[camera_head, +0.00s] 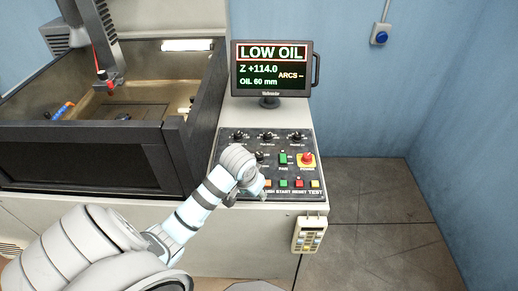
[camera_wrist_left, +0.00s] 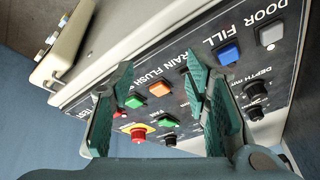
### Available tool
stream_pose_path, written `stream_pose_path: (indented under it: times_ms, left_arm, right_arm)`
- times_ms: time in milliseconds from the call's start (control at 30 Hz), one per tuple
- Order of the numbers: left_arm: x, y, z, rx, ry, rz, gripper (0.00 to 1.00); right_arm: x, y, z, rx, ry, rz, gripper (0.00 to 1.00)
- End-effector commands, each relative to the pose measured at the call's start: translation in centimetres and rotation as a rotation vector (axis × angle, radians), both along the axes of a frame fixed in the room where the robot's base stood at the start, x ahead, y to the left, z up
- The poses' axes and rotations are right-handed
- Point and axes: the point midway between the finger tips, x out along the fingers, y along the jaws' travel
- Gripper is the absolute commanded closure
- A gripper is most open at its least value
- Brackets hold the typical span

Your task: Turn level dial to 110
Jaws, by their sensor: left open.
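The control panel (camera_head: 283,148) carries several black dials. Three of them stand along its far row: a left dial (camera_head: 239,135), a middle dial (camera_head: 268,135) and a right dial (camera_head: 297,136). One more dial (camera_head: 259,156) shows below them beside my wrist. I cannot read which one is the level dial. The monitor (camera_head: 270,68) reads LOW OIL, Z +114.0 and OIL 60 mm. My left gripper (camera_wrist_left: 160,72) is open and empty over the panel's near part. In the wrist view, a dial marked DEPTH MM (camera_wrist_left: 256,89) lies right of the fingers. My right gripper is out of view.
The panel has a red emergency knob (camera_head: 306,158), a green button (camera_head: 283,158) and a front row of coloured buttons. A pendant (camera_head: 308,234) hangs on the front. The machine tank (camera_head: 85,155) stands to the left. Floor (camera_head: 370,190) is clear at right.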

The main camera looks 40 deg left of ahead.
Motion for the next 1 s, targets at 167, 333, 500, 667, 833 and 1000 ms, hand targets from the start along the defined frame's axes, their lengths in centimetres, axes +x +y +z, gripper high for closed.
stream_pose_path:
  times_ms: [167,333,500,667,833,1000]
  left_arm:
    - [6.1,4.8,5.9,-0.031,-0.032,0.113,0.57]
    - [8.8,7.9,10.7,-0.079,-0.055,0.203,0.57]
    - [9.8,8.3,9.3,-0.092,-0.055,0.215,0.57]
    - [11.5,8.7,5.1,-0.093,-0.055,0.214,0.57]
    - [13.3,9.1,0.5,-0.09,-0.056,0.212,0.57]
    - [14.2,9.5,-1.7,-0.088,-0.059,0.211,0.57]
  right_arm:
    - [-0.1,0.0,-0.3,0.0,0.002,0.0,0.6]
    - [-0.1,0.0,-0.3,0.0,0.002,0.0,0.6]
    - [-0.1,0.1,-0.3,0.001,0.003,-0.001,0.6]
    - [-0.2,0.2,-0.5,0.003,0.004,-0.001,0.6]
    - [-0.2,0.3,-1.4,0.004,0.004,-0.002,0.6]
    - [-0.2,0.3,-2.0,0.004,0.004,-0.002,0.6]
